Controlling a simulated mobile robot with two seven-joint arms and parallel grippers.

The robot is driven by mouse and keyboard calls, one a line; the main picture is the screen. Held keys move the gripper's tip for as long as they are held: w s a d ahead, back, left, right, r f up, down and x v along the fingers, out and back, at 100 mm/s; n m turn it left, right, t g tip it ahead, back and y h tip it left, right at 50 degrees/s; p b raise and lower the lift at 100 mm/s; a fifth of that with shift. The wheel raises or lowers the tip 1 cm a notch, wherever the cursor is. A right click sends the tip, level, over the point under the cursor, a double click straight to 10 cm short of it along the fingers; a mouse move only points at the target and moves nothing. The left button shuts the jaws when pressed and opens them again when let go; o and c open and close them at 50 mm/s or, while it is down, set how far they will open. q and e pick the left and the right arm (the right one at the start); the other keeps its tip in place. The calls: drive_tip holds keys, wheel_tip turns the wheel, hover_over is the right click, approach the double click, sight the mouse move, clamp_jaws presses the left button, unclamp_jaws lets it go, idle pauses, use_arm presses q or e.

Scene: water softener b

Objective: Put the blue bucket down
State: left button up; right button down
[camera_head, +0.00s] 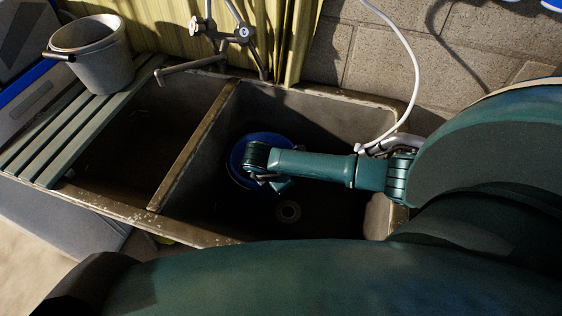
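The blue bucket (240,153) is in the right basin of the stone sink (205,225), near its dividing wall. Its round blue rim shows from above, partly covered by my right gripper (265,178). My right arm comes in from the right, and its gripper is over the bucket's right side. The fingertips are small and dark there, so I cannot tell whether they are shut on the bucket or its handle. I also cannot tell whether the bucket touches the basin floor. My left gripper is not in view.
A grey bucket (97,60) stands on the slatted rack (68,143) across the left basin's left side. A metal tap (215,52) reaches over the sink's back. A white hose (415,60) hangs at the right.

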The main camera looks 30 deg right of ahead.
drive_tip(key=shift+f+b, duration=0.5)
drive_tip(key=shift+f, duration=0.1)
drive_tip(key=c, duration=1.8)
unclamp_jaws()
drive_tip(key=shift+c, duration=0.2)
drive_tip(key=shift+o, duration=1)
